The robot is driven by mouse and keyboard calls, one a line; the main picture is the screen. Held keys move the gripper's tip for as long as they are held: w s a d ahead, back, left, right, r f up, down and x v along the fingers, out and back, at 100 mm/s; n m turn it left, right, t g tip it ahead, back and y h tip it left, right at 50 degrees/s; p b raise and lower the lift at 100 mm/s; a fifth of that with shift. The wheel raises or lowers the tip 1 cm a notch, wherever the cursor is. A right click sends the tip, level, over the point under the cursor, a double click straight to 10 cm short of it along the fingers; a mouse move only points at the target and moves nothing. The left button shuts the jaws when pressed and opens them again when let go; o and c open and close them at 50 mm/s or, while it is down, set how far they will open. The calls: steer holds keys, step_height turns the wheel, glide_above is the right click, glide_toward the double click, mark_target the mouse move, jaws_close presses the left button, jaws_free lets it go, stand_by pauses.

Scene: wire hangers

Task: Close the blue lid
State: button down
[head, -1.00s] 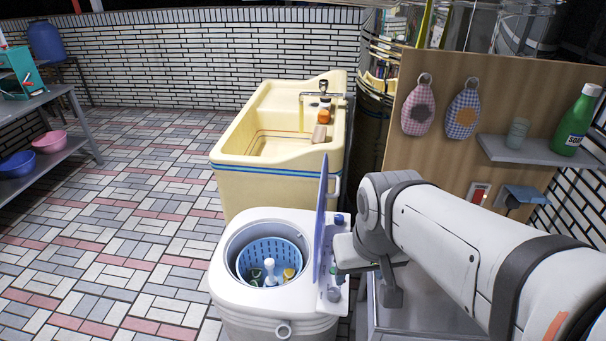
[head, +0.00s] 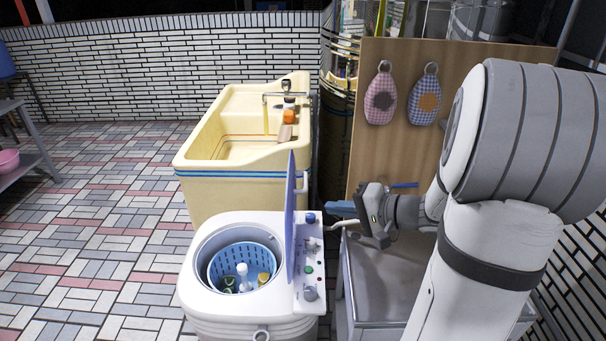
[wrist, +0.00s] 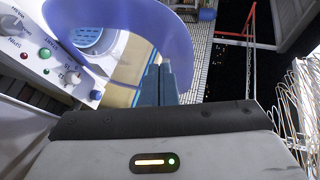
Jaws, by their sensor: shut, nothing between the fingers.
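The blue lid (head: 291,215) stands upright and open on the right side of the white washing machine (head: 200,299). It also shows as a curved blue panel in the wrist view (wrist: 180,38). The machine's tub is uncovered, with a blue perforated basket (head: 222,268) inside. My gripper (head: 332,208) is shut and empty, to the right of the lid and beyond the control panel. In the wrist view the closed fingertips (wrist: 160,72) overlap the lid's lower edge; I cannot tell whether they touch it.
The control panel (head: 309,262) with knobs lies right of the lid. A cream sink (head: 230,190) stands behind the machine. A grey metal table (head: 375,290) is under my arm, and a wooden board (head: 400,150) rises behind.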

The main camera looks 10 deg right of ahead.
steer(key=w+d+m+t+h, duration=0.2)
steer(key=w+d+m+t, duration=0.15)
steer(key=d, duration=0.45)
steer(key=w+a+f+t+p, duration=0.1)
steer(key=w+a+f+p, duration=0.1)
steer(key=w+a, duration=0.6)
steer(key=shift+w+a+f+n, duration=0.25)
steer(key=shift+w+f+n, duration=0.05)
steer(key=shift+w+n, duration=0.15)
steer(key=shift+a, duration=0.1)
